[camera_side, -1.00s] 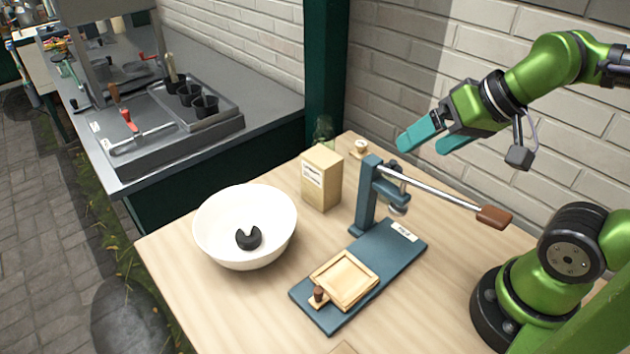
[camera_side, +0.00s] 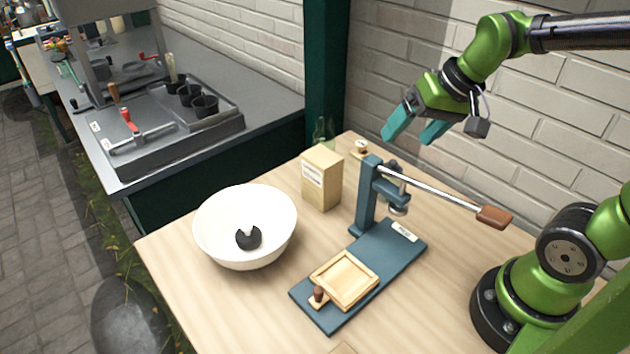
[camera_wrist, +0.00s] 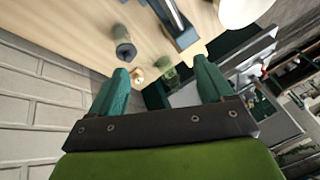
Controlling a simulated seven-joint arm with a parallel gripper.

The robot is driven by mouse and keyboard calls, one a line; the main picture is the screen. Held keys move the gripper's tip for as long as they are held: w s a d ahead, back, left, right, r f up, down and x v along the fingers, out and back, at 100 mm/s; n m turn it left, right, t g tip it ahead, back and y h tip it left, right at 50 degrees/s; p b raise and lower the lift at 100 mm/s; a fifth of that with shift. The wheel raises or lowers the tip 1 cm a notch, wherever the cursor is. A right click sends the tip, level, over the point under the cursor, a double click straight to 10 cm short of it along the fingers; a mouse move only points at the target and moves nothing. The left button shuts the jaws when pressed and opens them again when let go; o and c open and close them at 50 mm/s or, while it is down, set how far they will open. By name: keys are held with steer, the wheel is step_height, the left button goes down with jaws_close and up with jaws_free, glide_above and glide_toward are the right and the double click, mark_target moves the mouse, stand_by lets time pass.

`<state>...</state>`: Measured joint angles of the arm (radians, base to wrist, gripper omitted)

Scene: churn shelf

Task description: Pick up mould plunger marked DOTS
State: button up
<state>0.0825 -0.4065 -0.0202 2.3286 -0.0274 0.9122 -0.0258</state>
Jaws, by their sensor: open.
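My gripper (camera_side: 408,137) is open and empty, high above the back of the wooden table, behind the press, with its fingers pointing down and left. It also shows in the wrist view (camera_wrist: 163,72). A small pale wooden piece with a round top (camera_side: 361,148) stands at the table's back edge; in the wrist view it (camera_wrist: 138,75) is just inside the left fingertip. A dark-topped cylindrical piece (camera_wrist: 125,50) stands near it in the wrist view; the press mostly hides it in the side view. I cannot read a DOTS mark on either.
The blue press (camera_side: 368,200) with its long lever (camera_side: 440,190) stands in front of the gripper. A tan carton (camera_side: 321,180), a green glass bottle (camera_side: 322,132) and a white bowl (camera_side: 215,245) stand to the left. A brick wall (camera_side: 480,85) is close behind.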

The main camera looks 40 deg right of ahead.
steer(key=w+d+f+n+g+h, duration=0.1)
steer(key=w+d+f, duration=0.3)
steer(key=w+d, duration=0.3)
steer(key=w+d+f+n+g+h, duration=0.1)
steer(key=w+d+f, duration=0.2)
steer(key=w+d, duration=0.45)
glide_above(361, 143)
steer(key=s, duration=0.2)
steer(key=shift+n, duration=0.4)
steer(key=f, duration=0.8)
steer(key=shift+a+f, duration=0.2)
steer(key=shift+f, duration=0.2)
steer(key=x, duration=0.6)
steer(key=shift+w+f, duration=0.1)
steer(key=shift+f, duration=0.05)
steer(key=c, duration=1.2)
